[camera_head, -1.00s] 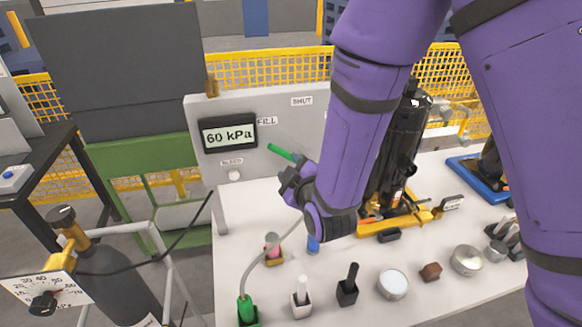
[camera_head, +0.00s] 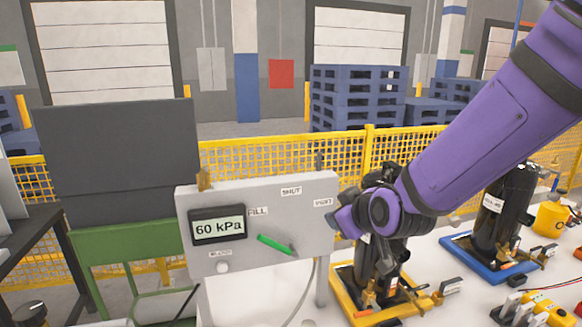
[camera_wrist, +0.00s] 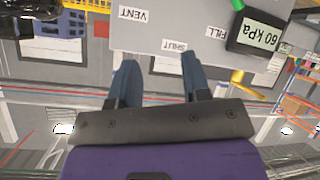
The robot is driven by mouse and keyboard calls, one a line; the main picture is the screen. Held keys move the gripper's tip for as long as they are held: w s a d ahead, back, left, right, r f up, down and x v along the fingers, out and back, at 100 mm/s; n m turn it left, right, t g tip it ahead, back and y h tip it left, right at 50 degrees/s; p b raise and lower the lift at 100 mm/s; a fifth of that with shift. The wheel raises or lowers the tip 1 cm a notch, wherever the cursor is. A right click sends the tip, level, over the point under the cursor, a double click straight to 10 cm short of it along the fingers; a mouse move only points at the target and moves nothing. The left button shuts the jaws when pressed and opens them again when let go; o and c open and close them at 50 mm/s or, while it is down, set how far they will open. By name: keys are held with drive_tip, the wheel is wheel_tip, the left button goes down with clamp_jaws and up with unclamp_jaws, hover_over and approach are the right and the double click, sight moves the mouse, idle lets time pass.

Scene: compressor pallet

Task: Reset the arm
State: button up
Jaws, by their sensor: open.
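My purple arm (camera_head: 480,140) reaches in from the upper right in the head view, its wrist (camera_head: 385,212) beside the right edge of the grey panel. In the wrist view my gripper (camera_wrist: 158,60) has its two blue-grey fingers apart with nothing between them. The panel (camera_head: 258,208) stands behind and to the left of the wrist. It carries a display (camera_head: 218,225) reading 60 kPa, a green-handled lever (camera_head: 275,244) and labels including FILL, SHUT and BLEED. In the wrist view the panel appears upside down beyond the fingers, with a VENT label.
A black compressor (camera_head: 372,262) on a yellow base stands below my wrist, partly hidden. Another black unit on a blue base (camera_head: 470,252) stands to its right. A yellow mesh fence (camera_head: 270,158) runs behind. Space above the panel is clear.

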drive_tip(key=s+d+r+m+g+h, duration=0.1)
drive_tip(key=s+d+r+m, duration=0.1)
drive_tip(key=s+d+r, duration=0.3)
drive_tip(key=s+d+r+m+g+h, duration=0.1)
drive_tip(key=s+d+r+m+g, duration=0.15)
drive_tip(key=s+d, duration=0.35)
drive_tip(key=s+d+r+m+g+h, duration=0.2)
drive_tip(key=s+d, duration=0.6)
drive_tip(key=s, duration=0.4)
drive_tip(key=shift+s+d+r+m, duration=0.35)
drive_tip(key=shift+r+m, duration=0.2)
drive_tip(key=shift+m, duration=0.5)
drive_tip(key=shift+w, duration=0.15)
idle(2.5)
